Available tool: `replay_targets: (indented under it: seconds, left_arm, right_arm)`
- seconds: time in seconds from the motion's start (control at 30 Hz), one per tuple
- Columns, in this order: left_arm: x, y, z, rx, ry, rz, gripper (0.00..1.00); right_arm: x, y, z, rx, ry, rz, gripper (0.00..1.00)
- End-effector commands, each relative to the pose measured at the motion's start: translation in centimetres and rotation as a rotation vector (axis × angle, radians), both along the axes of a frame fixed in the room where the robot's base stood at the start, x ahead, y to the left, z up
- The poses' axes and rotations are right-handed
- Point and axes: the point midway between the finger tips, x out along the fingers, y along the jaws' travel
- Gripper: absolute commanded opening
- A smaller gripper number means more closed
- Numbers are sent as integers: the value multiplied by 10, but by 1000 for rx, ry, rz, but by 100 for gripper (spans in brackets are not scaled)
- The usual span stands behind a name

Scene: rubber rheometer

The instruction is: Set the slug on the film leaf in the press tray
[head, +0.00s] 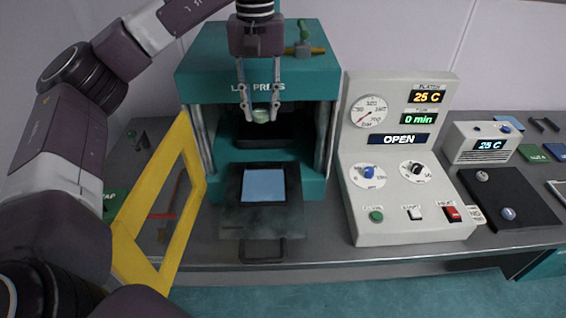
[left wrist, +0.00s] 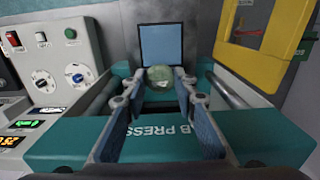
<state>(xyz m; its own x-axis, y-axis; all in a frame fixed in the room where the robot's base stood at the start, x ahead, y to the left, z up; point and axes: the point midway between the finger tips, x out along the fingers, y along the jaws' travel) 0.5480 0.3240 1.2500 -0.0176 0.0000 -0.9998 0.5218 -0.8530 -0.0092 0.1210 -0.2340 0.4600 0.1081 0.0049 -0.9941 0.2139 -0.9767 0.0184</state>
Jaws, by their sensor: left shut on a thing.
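The slug (head: 261,116) is a small pale greenish, glassy-looking lump. My left gripper (head: 260,112) points down and is shut on it, in front of the teal press. The slug also shows between the fingertips in the left wrist view (left wrist: 159,77). The blue film leaf (head: 264,184) lies flat on the dark press tray (head: 262,218), which is pulled out at the front with its handle toward me. The slug is in the air, above and behind the leaf in the head view. In the left wrist view the leaf (left wrist: 163,44) lies just beyond the slug. My right gripper is not in view.
The teal press (head: 258,66) stands behind the tray. An open yellow-framed guard (head: 183,200) stands to its left. The control console (head: 404,190) to the right reads OPEN and 25 C. A dark mat (head: 507,190) with small balls lies farther right.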

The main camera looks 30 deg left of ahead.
Motion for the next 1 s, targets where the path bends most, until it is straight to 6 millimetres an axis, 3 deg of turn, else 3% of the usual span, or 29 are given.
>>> replay_targets:
  seconds: [0.17,0.4,0.5,0.63,0.8,1.0]
  left_arm:
    - [-1,0,-13,-1,3,0,12]
    - [-2,0,-58,0,4,-1,12]
    - [-2,0,-75,-1,4,-1,12]
    - [-3,0,-99,0,4,0,12]
    - [-4,1,-130,1,5,1,12]
    - [-3,1,-158,1,-1,1,12]
  right_arm:
    - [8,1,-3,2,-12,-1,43]
    - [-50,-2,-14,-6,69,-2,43]
    - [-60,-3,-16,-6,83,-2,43]
    - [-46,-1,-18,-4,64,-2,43]
    - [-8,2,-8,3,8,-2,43]
    - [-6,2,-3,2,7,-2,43]
